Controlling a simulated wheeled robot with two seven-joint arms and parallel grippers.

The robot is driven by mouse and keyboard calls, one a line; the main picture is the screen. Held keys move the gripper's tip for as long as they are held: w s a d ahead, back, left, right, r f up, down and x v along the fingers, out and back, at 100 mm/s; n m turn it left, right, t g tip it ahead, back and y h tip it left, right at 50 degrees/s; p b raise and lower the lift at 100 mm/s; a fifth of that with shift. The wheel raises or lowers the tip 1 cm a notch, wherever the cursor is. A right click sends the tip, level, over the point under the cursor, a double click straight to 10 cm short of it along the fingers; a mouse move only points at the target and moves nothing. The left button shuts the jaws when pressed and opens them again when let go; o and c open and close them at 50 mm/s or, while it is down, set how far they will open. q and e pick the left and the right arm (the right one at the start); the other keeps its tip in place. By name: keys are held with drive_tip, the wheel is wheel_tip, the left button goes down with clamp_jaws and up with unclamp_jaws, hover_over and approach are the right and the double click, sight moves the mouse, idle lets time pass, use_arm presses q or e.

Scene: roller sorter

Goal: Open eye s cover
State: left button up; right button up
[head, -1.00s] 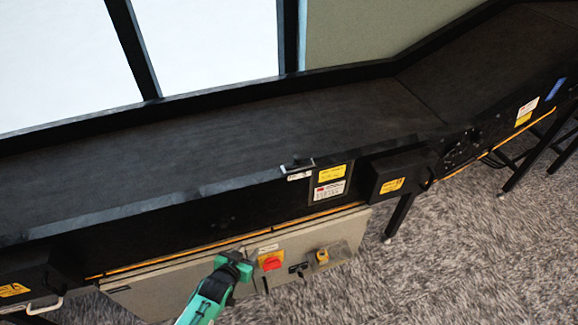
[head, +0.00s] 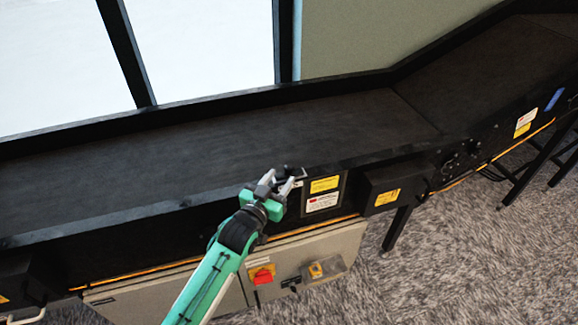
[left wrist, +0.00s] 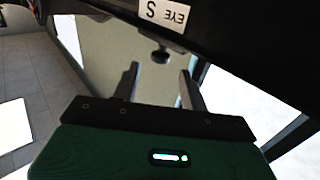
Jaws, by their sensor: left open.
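The EYE S label (left wrist: 163,14) is a white plate with black letters, upside down at the top of the left wrist view. Just below it a small dark knob-like part (left wrist: 161,54), which looks like the eye's cover, sticks out from the black rail. In the head view this small dark part (head: 291,170) sits on the conveyor's near rail, partly hidden by my gripper. My left gripper (head: 281,179) is open and empty beside it. In the left wrist view the part lies between and just beyond the fingertips (left wrist: 159,70); contact is not visible. My right gripper is out of view.
The black conveyor (head: 230,145) runs across the view and bends up to the right. Below it is a grey cabinet (head: 215,290) with a red switch (head: 262,275) on yellow. A black box (head: 398,190) juts out to the right. Grey carpet is clear in front.

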sight(287, 170)
use_arm(q)
drive_tip(key=x, duration=0.6)
drive_tip(key=shift+w, duration=0.1)
clamp_jaws()
